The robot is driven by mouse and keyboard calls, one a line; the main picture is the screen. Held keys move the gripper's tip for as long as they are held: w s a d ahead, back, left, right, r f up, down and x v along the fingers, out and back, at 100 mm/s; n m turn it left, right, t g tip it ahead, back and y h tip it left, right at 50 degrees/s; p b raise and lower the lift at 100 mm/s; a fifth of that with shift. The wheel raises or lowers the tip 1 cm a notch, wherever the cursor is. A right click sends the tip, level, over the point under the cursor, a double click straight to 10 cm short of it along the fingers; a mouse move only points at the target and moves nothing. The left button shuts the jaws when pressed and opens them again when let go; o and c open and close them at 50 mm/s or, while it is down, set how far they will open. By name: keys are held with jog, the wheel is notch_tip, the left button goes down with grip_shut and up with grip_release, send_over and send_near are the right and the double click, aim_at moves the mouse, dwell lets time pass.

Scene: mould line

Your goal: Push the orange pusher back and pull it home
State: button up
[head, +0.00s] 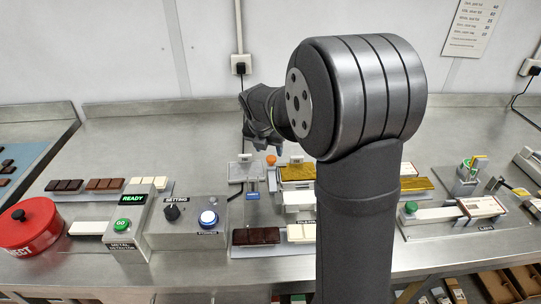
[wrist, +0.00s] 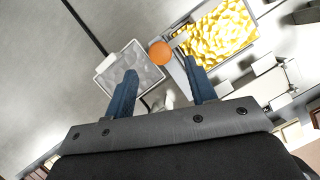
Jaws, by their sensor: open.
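The orange pusher (wrist: 160,52) shows a round knob in the wrist view, between a grey textured tray and a gold mould. In the head view the knob of the pusher (head: 271,160) shows just below my gripper (head: 264,145). In the wrist view the two blue fingers of my gripper (wrist: 160,70) are apart, one to each side of the line to the knob. The knob appears just beyond the fingertips, with nothing held. I cannot tell the height gap. The pusher's lower part is hidden.
The grey tray (wrist: 107,65) lies left of the knob and the gold mould (wrist: 222,36) right of it. A control box (head: 185,232), chocolate bars (head: 255,237) and a red pot (head: 28,228) stand on the steel bench. The bench behind is clear. My arm hides part of the middle.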

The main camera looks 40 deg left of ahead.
aim_at(271, 158)
jog(key=x, duration=0.5)
grip_shut()
jog(key=s+d, duration=0.5)
jog(key=s, duration=0.1)
jog(key=shift+d+r, duration=0.15)
jog(key=shift+d, duration=0.25)
jog(key=shift+s+d, duration=0.1)
jog(key=shift+d, duration=0.1)
grip_release()
